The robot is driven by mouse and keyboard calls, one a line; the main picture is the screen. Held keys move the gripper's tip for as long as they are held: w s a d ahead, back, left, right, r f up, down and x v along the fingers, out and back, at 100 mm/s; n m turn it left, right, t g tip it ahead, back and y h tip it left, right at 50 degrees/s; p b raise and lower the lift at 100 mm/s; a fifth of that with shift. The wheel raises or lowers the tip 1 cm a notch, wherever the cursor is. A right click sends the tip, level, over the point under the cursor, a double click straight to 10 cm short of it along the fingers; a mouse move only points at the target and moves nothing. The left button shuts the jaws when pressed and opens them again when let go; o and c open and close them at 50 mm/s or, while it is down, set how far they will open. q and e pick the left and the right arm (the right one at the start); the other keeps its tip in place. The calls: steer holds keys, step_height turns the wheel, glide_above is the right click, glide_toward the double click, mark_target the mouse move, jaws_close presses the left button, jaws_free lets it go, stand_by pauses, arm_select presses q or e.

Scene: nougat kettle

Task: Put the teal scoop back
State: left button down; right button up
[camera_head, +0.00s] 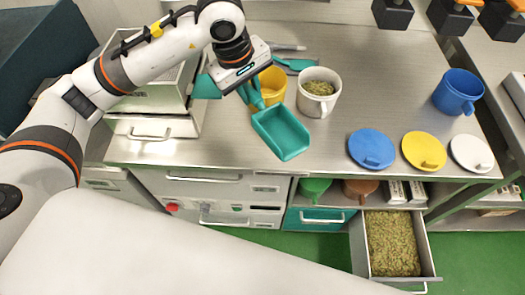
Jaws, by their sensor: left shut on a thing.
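The teal scoop (281,132) shows above the steel counter near its front edge, its pan facing up and tilted toward the front right. My left gripper (249,93) reaches in from the upper left and is shut on the handle of the scoop. The fingertips are small and partly hidden by the handle. I cannot tell whether the pan touches the counter. My right gripper is not in view.
A yellow cup (272,86) stands close behind the scoop, beside a white mug (329,97) holding green bits. A blue mug (457,91) and blue (371,148), yellow (424,151) and white (471,153) lids lie right. An open drawer (427,247) of granules juts out below.

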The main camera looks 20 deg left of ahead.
arm_select(q)
steer(key=shift+w+d+r+n, duration=0.1)
steer(key=shift+w+d+n, duration=0.05)
steer(key=shift+w+n, duration=0.5)
steer(key=shift+n, duration=0.15)
steer(key=s+p+x, duration=0.1)
steer(key=x, duration=0.4)
steer(key=s+a+p+x, duration=0.1)
steer(key=p+x, duration=0.1)
steer(key=x, duration=0.4)
steer(key=s+a+f+p+x, duration=0.1)
steer(key=x, duration=0.4)
steer(key=shift+s+f+p, duration=0.1)
steer(key=shift+f+p, duration=0.2)
steer(key=shift+f, duration=0.35)
steer(key=c, duration=1.7)
jaws_free()
steer(key=o, duration=0.5)
steer(key=shift+c, duration=0.2)
